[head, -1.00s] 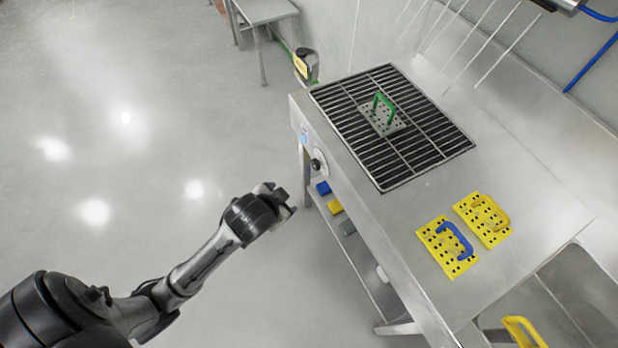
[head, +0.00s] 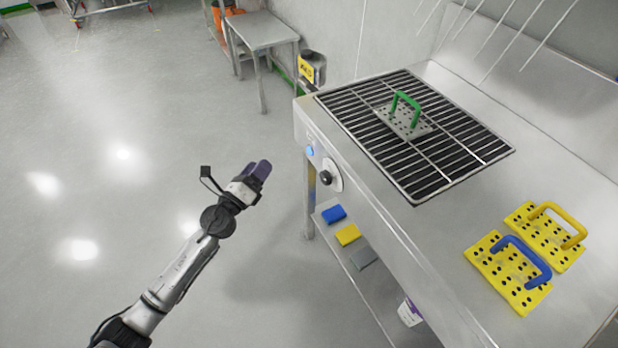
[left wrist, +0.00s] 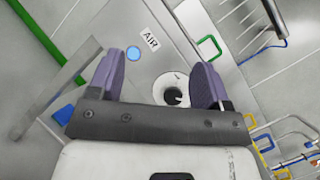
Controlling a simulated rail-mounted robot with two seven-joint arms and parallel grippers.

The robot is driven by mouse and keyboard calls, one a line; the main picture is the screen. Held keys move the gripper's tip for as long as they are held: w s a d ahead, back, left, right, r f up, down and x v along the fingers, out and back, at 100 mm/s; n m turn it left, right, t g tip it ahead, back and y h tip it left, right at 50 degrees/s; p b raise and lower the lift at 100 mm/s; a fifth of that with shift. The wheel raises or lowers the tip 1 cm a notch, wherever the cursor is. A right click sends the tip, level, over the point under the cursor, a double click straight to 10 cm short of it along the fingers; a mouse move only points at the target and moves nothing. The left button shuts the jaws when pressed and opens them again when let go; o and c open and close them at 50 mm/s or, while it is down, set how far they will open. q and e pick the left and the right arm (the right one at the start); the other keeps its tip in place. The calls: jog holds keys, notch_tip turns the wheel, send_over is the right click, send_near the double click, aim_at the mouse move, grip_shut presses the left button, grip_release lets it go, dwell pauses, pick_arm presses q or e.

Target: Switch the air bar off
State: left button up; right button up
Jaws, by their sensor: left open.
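A black rotary knob on a white round dial (head: 326,177) is on the front face of the steel bench. A blue round light (head: 310,151) sits beside it. In the left wrist view the dial (left wrist: 172,90), the blue light (left wrist: 133,54) and a label reading AIR (left wrist: 150,42) show close together. My left gripper (head: 258,170) is open and empty, left of the panel and apart from it. In the left wrist view its purple fingers (left wrist: 162,72) point at the panel, with the dial beside the right finger. The knob's exact setting is too small to tell. My right gripper is not in view.
The bench top (head: 440,208) has a black grate (head: 390,150) with a green-handled perforated plate (head: 404,118). Two yellow perforated plates (head: 493,262) lie nearer. Blue, yellow and grey blocks (head: 347,234) sit on the shelf below. The floor left of the bench is clear.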

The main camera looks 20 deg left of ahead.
aim_at(323, 178)
pick_arm(q)
jog(key=s+d+f+m+g+h, duration=0.1)
jog(key=d+f+m+g+h, duration=0.2)
jog(key=m, duration=0.4)
jog(key=s+d+f+m+g+h, duration=0.2)
jog(key=d+m+g+h, duration=0.15)
jog(key=m+h, duration=0.3)
jog(key=shift+m+t+y, duration=0.25)
jog(key=shift+m+y, duration=0.2)
jog(key=shift+m, duration=0.2)
jog(key=b+x, duration=0.1)
jog(key=x, duration=0.5)
jog(key=b+x, duration=0.1)
jog(key=x, duration=0.5)
jog(key=shift+w+d+r, duration=0.15)
jog(key=shift+d+r, duration=0.05)
jog(key=shift+d, duration=0.25)
jog(key=shift+b+x, duration=0.3)
jog(key=shift+x, duration=0.5)
jog(key=shift+r, duration=0.1)
